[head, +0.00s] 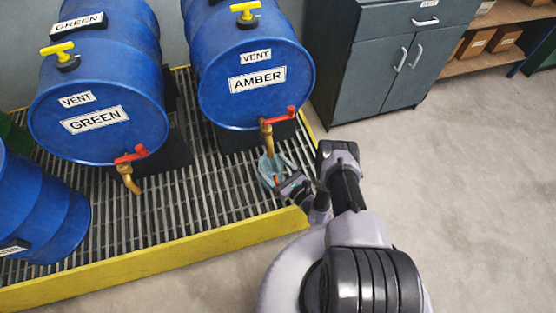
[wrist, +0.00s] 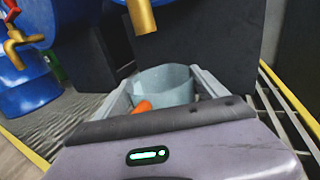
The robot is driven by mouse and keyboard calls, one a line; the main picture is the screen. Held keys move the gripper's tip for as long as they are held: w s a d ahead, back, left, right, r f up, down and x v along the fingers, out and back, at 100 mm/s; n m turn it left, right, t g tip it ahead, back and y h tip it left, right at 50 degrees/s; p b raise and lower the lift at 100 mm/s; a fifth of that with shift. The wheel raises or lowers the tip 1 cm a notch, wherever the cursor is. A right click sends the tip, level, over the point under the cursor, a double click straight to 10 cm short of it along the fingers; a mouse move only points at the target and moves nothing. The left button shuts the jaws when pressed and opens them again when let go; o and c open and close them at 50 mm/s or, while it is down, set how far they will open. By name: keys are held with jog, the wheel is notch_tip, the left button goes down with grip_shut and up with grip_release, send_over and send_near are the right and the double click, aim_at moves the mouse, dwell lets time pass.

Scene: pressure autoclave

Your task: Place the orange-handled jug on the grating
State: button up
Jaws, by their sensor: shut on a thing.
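The jug (head: 268,168) is a pale blue-grey, open-topped vessel, below the brass tap of the AMBER drum. In the wrist view the jug (wrist: 166,84) stands upright between my two fingers, with its orange handle (wrist: 142,106) toward my palm. My gripper (head: 279,180) is shut on the jug, reaching in from the right. The grating (head: 215,200) is a dark slatted platform with a yellow edge. The jug is over its right part; I cannot tell whether its base touches the slats, as my gripper hides it.
The AMBER drum (head: 250,75) and GREEN drum (head: 95,115) lie on dark supports over the grating. The brass amber tap (wrist: 142,15) hangs close above the jug. A yellow kerb (head: 160,262) borders the grating. A grey cabinet (head: 385,65) stands behind; the floor at right is clear.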

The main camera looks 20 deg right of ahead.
jog(key=shift+d+f, duration=0.1)
jog(key=shift+d, duration=0.05)
jog(key=shift+s+a, duration=0.1)
jog(key=shift+a, duration=0.15)
jog(key=o, duration=1.8)
jog(key=shift+o, duration=0.2)
jog(key=shift+s+d+p, duration=0.2)
jog(key=shift+s+p, duration=0.05)
jog(key=shift+p, duration=0.1)
jog(key=p+v, duration=0.1)
jog(key=v, duration=1)
jog(key=shift+s+p, duration=0.15)
jog(key=shift+p, duration=0.15)
